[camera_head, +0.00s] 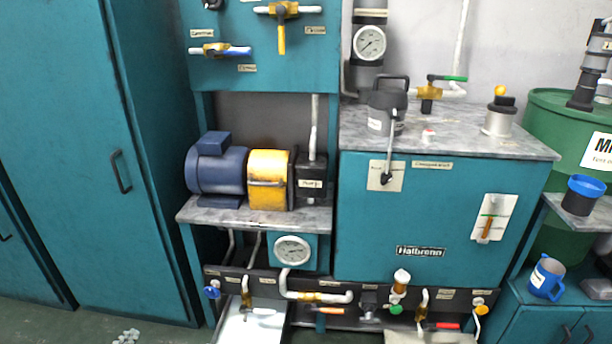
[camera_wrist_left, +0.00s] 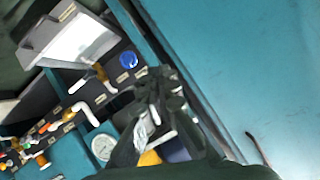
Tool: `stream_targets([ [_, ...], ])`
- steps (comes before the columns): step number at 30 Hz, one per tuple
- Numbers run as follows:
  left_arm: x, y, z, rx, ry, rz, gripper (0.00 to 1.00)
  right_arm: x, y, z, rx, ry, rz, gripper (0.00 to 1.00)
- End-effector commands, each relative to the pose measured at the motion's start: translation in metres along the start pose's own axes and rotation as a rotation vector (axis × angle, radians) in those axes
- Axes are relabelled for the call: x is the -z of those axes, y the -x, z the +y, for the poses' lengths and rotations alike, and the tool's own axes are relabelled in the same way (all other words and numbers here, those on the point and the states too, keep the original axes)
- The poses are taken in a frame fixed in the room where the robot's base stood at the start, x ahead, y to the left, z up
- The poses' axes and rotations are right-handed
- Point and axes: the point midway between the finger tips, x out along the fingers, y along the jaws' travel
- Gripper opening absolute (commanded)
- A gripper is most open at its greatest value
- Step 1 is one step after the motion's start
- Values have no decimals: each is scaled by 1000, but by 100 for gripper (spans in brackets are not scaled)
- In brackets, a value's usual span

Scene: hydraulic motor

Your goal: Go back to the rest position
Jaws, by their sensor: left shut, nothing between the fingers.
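My left gripper shows only as small grey fingertips (camera_head: 127,337) at the bottom edge of the head view, in front of the tall teal cabinet (camera_head: 75,150). In the left wrist view the dark fingers of the left gripper (camera_wrist_left: 158,88) are together and hold nothing. They are blurred against the machine behind. My right gripper is in neither view.
The teal hydraulic unit (camera_head: 400,230) carries a blue motor (camera_head: 216,170), gauges, valves and pipes. A light tray (camera_head: 250,325) stands low at its front. A green drum (camera_head: 560,120) and a blue jug (camera_head: 546,278) are at the right. Bare floor shows at bottom left.

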Motion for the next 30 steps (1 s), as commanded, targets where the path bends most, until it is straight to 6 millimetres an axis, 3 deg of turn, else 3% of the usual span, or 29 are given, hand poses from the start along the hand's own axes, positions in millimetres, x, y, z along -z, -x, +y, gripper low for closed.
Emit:
stream_targets([
  [1,-10,8,26,-44,-5,-54,0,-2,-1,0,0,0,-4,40],
  [9,-46,62,62,-121,-105,-366,0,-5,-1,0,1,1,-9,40],
  [14,-61,107,65,-112,-167,-547,0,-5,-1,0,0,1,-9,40],
  [21,-69,179,51,-37,-239,-781,0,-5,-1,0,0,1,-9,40],
  [30,-71,190,174,-155,9,-796,0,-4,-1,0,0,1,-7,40],
])
